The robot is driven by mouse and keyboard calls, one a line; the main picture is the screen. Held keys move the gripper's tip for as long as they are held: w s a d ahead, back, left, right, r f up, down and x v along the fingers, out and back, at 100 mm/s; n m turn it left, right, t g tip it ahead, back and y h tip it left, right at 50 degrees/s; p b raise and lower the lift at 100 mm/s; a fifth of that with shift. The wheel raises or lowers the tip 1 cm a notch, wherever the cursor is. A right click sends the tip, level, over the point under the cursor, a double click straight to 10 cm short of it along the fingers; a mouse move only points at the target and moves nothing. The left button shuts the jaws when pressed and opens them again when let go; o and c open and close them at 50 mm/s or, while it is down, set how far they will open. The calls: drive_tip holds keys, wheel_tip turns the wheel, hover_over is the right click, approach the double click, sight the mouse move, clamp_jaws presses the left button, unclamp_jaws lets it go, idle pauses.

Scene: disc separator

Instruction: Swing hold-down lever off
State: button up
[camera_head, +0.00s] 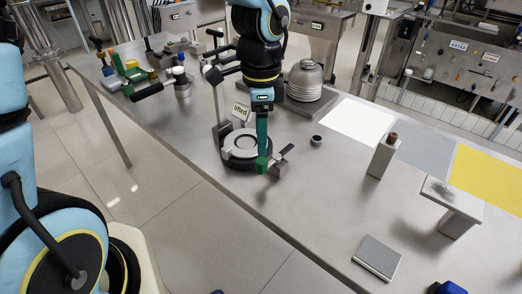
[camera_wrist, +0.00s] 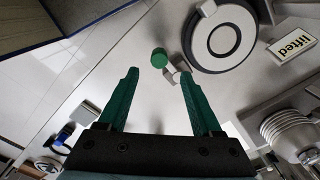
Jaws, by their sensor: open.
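A green round knob (camera_wrist: 160,58) sits beside a small grey metal bracket (camera_wrist: 176,73) at the edge of the round base; I take the knob for the hold-down lever's end. In the head view the knob (camera_head: 262,165) is just below my fingertips, and the bracket (camera_head: 277,170) with a dark bar is to its right. The lever's arm is not clearly visible. My gripper (camera_wrist: 158,74) is open, with its green fingers apart and the knob showing between the tips in the wrist view. Contact cannot be told. The round base (camera_wrist: 221,38) has a dark ring and a pale centre.
A "lifted" sign (camera_head: 241,113) and an upright post (camera_head: 216,105) stand close behind the round base. A ribbed metal bowl stack (camera_head: 304,82) stands behind to the right. A small dark cup (camera_head: 316,140) is nearby.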

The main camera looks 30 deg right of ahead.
sight(261, 160)
drive_tip(key=shift+r, duration=1.5)
drive_tip(key=w+a+n, duration=0.9)
drive_tip(key=w+a, duration=0.1)
drive_tip(key=a, duration=0.3)
drive_tip(key=w+a+n, duration=0.1)
drive_tip(key=a+n, duration=0.5)
drive_tip(key=a, duration=0.3)
drive_tip(key=w+a+f+n+t, duration=0.1)
drive_tip(key=w+a+n, duration=0.1)
drive_tip(key=a+n, duration=0.5)
drive_tip(key=shift+w+a+t, duration=0.25)
drive_tip(key=shift+a+t, duration=0.05)
drive_tip(key=shift+a, duration=0.65)
drive_tip(key=shift+f, duration=0.1)
